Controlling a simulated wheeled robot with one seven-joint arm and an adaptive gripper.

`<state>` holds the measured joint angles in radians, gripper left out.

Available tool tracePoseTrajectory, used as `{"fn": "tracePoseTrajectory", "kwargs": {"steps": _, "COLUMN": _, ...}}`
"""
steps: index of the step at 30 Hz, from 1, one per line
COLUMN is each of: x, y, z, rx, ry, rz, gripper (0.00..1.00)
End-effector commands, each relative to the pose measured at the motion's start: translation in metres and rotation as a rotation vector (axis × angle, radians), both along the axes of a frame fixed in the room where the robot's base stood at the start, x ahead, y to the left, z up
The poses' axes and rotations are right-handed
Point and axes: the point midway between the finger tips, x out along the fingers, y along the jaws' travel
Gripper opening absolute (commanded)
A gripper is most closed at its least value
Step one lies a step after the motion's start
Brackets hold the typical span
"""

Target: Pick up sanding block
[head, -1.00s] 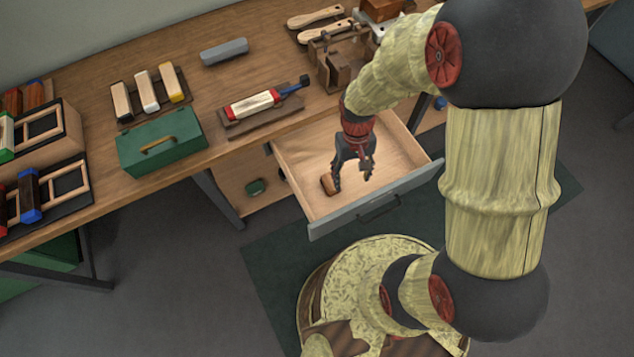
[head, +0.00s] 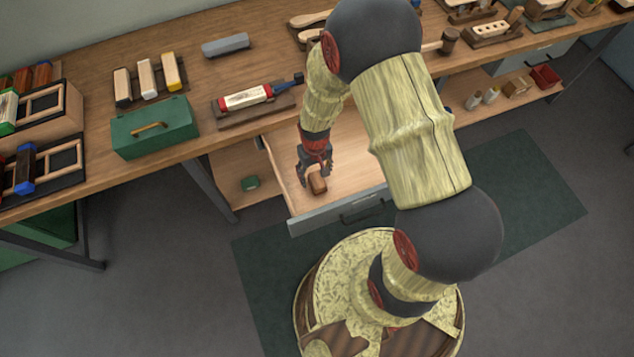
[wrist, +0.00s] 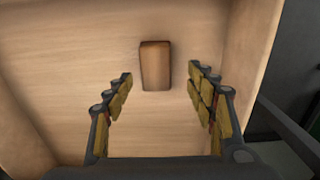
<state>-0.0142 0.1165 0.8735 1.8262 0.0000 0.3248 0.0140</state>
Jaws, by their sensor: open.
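The sanding block (head: 318,186) is a small brown wooden block lying in the open drawer (head: 340,213), near its left front part. In the wrist view the block (wrist: 155,66) lies flat on the drawer floor, beyond the fingertips and between their lines. My gripper (head: 314,176) is inside the drawer area, pointing down, right by the block. In the wrist view my gripper (wrist: 160,82) has its two fingers spread wide and nothing between them. The fingers look apart from the block. My gripper hides part of the block in the head view.
The drawer walls rise close around my gripper, with one wall (wrist: 258,60) at the right in the wrist view. The drawer floor around the block is bare.

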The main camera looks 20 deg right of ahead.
Motion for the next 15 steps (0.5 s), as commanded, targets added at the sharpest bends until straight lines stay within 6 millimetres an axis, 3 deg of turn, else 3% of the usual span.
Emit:
{"fn": "tracePoseTrajectory", "kwargs": {"steps": 9, "x": -0.003, "y": -0.006, "z": -0.044, "rx": 0.000, "ry": 0.002, "rz": 0.000, "gripper": 0.56}}
{"fn": "tracePoseTrajectory", "kwargs": {"steps": 15, "x": -0.002, "y": -0.006, "z": -0.046, "rx": 0.000, "ry": 0.000, "rz": 0.000, "gripper": 0.56}}
